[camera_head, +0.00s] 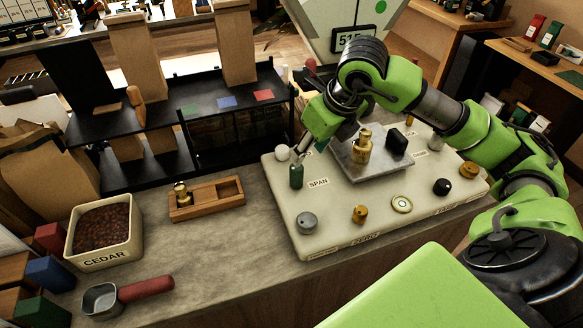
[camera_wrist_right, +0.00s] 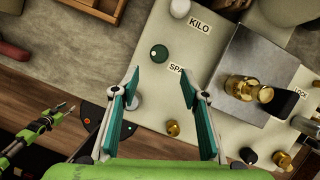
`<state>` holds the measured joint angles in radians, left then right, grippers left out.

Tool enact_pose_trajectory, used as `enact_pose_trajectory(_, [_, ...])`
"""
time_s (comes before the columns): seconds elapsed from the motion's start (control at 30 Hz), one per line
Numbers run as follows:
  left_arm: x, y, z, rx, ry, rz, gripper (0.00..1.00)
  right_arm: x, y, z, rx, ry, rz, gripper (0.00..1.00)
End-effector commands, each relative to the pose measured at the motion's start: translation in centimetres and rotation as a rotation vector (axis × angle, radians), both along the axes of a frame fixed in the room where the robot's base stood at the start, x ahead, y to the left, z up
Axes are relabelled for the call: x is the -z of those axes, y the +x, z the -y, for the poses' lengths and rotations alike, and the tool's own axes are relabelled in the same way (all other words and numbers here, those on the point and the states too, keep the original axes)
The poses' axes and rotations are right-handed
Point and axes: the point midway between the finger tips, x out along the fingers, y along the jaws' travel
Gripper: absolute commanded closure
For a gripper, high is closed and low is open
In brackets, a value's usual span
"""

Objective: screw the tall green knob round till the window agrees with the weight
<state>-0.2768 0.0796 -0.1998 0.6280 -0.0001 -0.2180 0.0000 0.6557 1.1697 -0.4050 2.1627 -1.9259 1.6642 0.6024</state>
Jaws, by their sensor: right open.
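The tall green knob (camera_head: 297,175) stands upright beside the SPAN label on the cream scale top. In the right wrist view the knob (camera_wrist_right: 159,53) shows from above as a green disc with a pale dot. My right gripper (camera_wrist_right: 160,84) is open and empty; its fingertips are apart, with the knob ahead of the gap, not between them. The brass weight (camera_head: 363,147) stands on the steel plate (camera_head: 349,166). The window (camera_head: 351,39) shows digits like 515, its right part hidden by my arm. My left gripper (camera_wrist_right: 66,110) is small at the left of the wrist view.
A white knob (camera_head: 282,152) by the KILO label stands close behind the green knob. A grey knob (camera_head: 307,222), a brass knob (camera_head: 360,213) and a black knob (camera_head: 442,187) line the front. A wooden holder (camera_head: 206,198) lies left.

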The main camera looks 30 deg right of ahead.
Motion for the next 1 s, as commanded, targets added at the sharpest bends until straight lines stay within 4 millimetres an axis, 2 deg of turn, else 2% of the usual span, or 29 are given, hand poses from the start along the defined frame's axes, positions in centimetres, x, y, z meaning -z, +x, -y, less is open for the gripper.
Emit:
enact_pose_trajectory(0.2, [-1.2, -4.2, -0.2, 0.0, 0.004, -0.057, 0.6, 3.9, 1.4, -0.3, -0.002, 0.004, -0.008, 0.59])
enact_pose_trajectory(0.3, [-1.8, -4.9, -0.3, 0.0, 0.005, -0.066, 0.6, 5.8, 2.3, -0.4, -0.001, 0.004, -0.008, 0.59])
enact_pose_trajectory(0.43, [-2.6, -4.2, -0.2, 0.0, 0.004, -0.057, 0.6, 8.2, 3.3, -0.5, -0.001, 0.004, -0.006, 0.59])
enact_pose_trajectory(0.67, [-3.6, -1.0, 0.0, 0.0, -0.001, -0.011, 0.6, 11.0, 4.4, -0.6, -0.001, 0.003, -0.002, 0.59])
enact_pose_trajectory(1.0, [-3.5, -2.4, -0.1, 0.0, 0.002, -0.031, 0.6, 11.7, 4.7, -0.6, -0.003, 0.002, -0.001, 0.59])
